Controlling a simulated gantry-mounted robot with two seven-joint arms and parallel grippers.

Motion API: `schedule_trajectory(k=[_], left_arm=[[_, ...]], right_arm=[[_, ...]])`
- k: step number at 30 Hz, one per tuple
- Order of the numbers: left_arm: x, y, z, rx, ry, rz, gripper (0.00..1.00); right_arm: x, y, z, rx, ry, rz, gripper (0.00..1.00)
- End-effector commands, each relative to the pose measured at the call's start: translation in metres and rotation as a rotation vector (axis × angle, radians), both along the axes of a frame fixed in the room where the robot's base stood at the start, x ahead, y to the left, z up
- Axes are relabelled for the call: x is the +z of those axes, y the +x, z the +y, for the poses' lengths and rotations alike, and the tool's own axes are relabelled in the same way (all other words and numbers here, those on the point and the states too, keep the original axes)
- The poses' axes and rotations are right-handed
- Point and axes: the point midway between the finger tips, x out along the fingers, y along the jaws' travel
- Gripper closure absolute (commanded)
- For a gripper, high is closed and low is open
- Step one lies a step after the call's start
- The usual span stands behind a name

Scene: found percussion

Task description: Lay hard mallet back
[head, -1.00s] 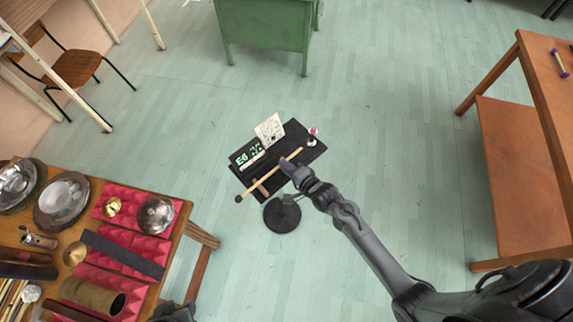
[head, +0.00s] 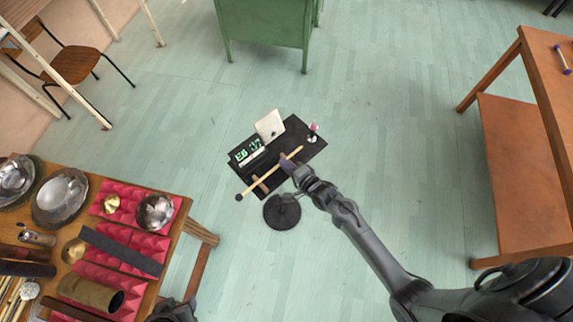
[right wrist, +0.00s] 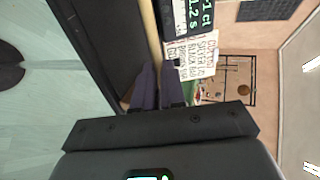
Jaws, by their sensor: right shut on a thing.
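The mallet (head: 268,175), a pale wooden stick with a dark round head, lies slantwise over the black tray of a stand (head: 313,150). Its head is at the lower left, just past the tray's edge. My right gripper (head: 289,162) is shut on the stick near its upper right end. In the right wrist view the stick (right wrist: 151,35) runs down to the two close fingers. A small brown rest (head: 260,185) is by the stick near the head; I cannot tell whether they touch. A dark part of my left arm shows at the bottom edge, its fingers unclear.
The tray holds a lit display (head: 246,152), a pale card (head: 270,126) and a small pink-and-white item (head: 313,130). A table with red foam (head: 122,199), bowls and tubes is at left. A wooden table (head: 545,75) is at right. Open floor lies around the stand.

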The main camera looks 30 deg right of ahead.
Motion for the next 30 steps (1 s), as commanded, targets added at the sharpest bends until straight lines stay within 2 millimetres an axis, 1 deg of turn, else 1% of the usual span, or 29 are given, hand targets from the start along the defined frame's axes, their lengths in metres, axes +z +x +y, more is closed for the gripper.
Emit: schedule_trajectory(k=[15, 16, 21, 30], left_arm=[[0.0, -0.0002, 0.0018, -0.005, 0.008, 0.0, 0.57], [0.0, -0.0002, 0.0021, -0.006, 0.008, 0.0, 0.57], [-0.0002, -0.0004, 0.0031, -0.008, 0.013, 0.0, 0.57], [-0.0001, -0.0003, 0.0029, -0.008, 0.012, 0.0, 0.57]], right_arm=[[-0.0036, 0.0003, 0.0, 0.0, 0.0, -0.001, 1.0], [-0.0037, 0.0003, 0.0, 0.0, 0.0, -0.001, 0.87], [-0.0038, 0.0001, 0.0001, 0.0, 0.0, -0.001, 0.61], [-0.0039, -0.0007, -0.0002, 0.0, 0.0, 0.0, 0.6]])
